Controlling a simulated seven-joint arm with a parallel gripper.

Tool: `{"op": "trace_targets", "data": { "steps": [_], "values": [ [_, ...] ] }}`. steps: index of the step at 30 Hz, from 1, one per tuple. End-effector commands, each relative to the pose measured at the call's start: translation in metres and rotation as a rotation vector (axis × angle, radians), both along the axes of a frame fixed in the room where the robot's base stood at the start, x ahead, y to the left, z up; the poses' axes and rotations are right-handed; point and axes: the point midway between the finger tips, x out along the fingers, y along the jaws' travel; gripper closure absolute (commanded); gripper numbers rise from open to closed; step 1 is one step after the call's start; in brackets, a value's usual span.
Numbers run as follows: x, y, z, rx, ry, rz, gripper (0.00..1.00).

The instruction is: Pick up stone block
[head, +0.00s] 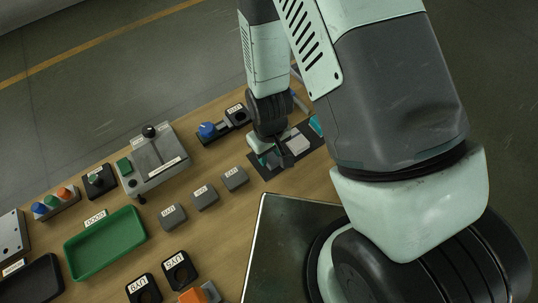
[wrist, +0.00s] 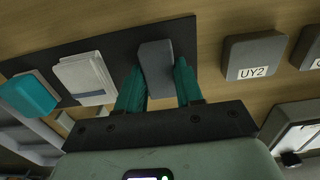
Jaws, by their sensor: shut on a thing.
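The grey stone block (wrist: 156,68) is between the two teal fingers of my gripper (wrist: 157,88) in the wrist view, over a dark mat (wrist: 120,47). My gripper is shut on it. In the head view my gripper (head: 273,157) is low over the dark mat (head: 273,172) near the table's far right part. There the fingers and wrist largely hide the block. Whether the block touches the mat is hard to tell.
Several labelled grey blocks, one marked UY2 (wrist: 254,56), stand nearby. A green tray (head: 106,243), a control box (head: 154,163) and a blue-knobbed holder (head: 208,131) are further left.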

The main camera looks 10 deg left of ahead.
Motion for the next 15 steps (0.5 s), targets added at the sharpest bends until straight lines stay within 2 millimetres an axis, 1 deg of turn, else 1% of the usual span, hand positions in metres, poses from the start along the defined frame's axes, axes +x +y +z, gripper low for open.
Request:
{"op": "trace_targets", "data": {
  "steps": [7,10,14,15],
  "values": [
    [0.0,0.0,0.001,0.001,-0.001,0.0,0.99],
    [0.0,0.0,0.004,0.001,-0.001,0.0,0.99],
    [0.001,0.001,0.017,0.002,-0.004,0.0,0.99],
    [0.001,0.001,0.023,0.003,-0.004,0.0,0.99]
  ]
}}
